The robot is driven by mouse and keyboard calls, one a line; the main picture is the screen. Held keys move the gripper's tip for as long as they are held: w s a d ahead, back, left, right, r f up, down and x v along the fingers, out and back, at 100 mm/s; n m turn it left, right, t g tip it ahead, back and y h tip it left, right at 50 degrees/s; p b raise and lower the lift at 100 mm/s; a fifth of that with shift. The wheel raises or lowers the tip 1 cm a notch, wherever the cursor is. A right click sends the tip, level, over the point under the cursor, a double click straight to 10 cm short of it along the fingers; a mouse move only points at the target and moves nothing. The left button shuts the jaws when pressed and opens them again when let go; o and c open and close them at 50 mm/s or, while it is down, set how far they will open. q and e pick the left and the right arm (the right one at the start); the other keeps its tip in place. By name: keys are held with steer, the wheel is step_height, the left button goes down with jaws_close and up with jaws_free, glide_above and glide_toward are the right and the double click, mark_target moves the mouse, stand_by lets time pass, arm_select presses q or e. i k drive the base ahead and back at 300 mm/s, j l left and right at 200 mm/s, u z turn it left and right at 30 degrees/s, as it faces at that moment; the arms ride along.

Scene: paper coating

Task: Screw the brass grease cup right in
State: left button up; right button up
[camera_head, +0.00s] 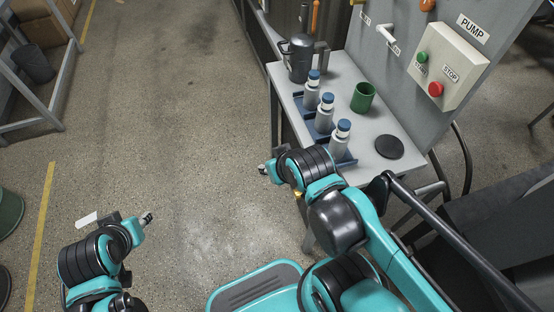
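I cannot make out the brass grease cup for certain. An orange-brown rounded fitting (428,5) and a small yellow fitting (357,2) show on the grey panel, both cut by the top edge. My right gripper (264,169) points left over the floor, just off the left side of the grey table (349,71). My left gripper (147,218) is over open floor at lower left, far from the table. Both gripper tips are small and dark, and I cannot see whether their fingers are apart. I see nothing clearly held in either.
Several blue-capped bottles (326,112) stand in a row of blue holders. A metal can (299,60), a green cup (362,97) and a black disc (389,147) are also on the table. The panel carries a pump start/stop box (448,65).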

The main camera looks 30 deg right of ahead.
mark_target(297, 194)
steer(key=i, duration=2.45)
steer(key=i+z, duration=0.45)
steer(key=i+j+z, duration=0.2)
steer(key=z, duration=0.3)
steer(key=i+j+z, duration=0.25)
steer(key=z, duration=3.9)
steer(key=k+j, duration=0.05)
steer(key=j, duration=0.05)
